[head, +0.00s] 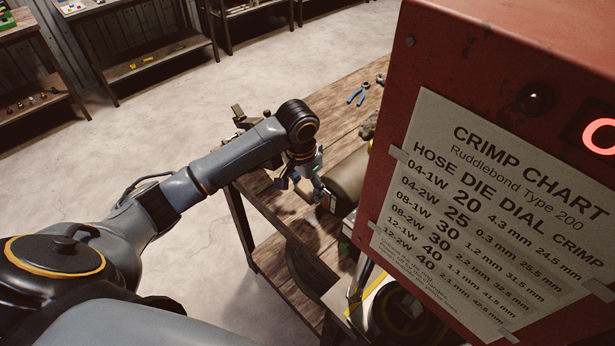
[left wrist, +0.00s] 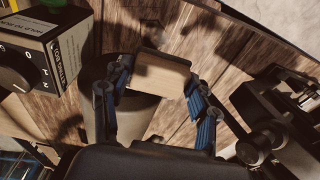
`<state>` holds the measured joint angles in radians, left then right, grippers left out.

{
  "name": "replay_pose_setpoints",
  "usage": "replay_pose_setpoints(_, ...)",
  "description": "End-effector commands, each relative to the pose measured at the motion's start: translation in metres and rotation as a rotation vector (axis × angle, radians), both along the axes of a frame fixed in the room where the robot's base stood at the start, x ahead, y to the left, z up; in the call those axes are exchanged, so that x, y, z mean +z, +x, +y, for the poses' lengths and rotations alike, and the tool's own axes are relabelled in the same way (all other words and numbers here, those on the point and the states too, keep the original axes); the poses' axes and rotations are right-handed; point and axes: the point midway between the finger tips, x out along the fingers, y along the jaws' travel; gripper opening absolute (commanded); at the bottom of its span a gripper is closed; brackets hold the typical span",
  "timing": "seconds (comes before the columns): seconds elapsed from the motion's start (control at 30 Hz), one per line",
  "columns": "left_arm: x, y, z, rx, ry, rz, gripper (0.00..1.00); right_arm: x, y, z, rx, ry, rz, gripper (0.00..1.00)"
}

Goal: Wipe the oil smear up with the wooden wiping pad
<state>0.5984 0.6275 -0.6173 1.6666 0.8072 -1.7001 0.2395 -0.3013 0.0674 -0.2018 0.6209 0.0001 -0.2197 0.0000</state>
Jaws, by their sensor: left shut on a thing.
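The wooden wiping pad (left wrist: 160,76) is a pale block between the blue fingers of my left gripper (left wrist: 158,88) in the left wrist view. The gripper is shut on it, above the plank bench. In the head view my left gripper (head: 301,186) is over the bench, left of the brown cylinder; the pad is not clear there. Dark patches show on the planks beyond the pad in the left wrist view; I cannot tell whether they are the oil smear or shadow. My right gripper is not in view.
The red crimper (head: 470,60) with its chart fills the right of the head view. A brown cylinder (head: 350,178) lies beside my gripper. A dial box (left wrist: 45,62) stands left and dark metal hardware (left wrist: 280,105) right in the left wrist view. Blue pliers (head: 357,96) lie at the back.

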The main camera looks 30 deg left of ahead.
Motion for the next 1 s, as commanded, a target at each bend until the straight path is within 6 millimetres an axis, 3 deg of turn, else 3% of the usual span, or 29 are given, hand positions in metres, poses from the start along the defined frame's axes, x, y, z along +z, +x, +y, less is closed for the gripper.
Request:
replay_pose_setpoints(0.47, -0.008, -0.001, 0.000, -0.001, -0.001, -0.002, 0.29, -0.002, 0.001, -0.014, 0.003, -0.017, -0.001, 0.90)
replay_pose_setpoints(1.0, -0.070, -0.001, 0.000, 0.000, 0.000, 0.000, 0.29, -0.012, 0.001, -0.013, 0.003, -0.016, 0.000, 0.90)
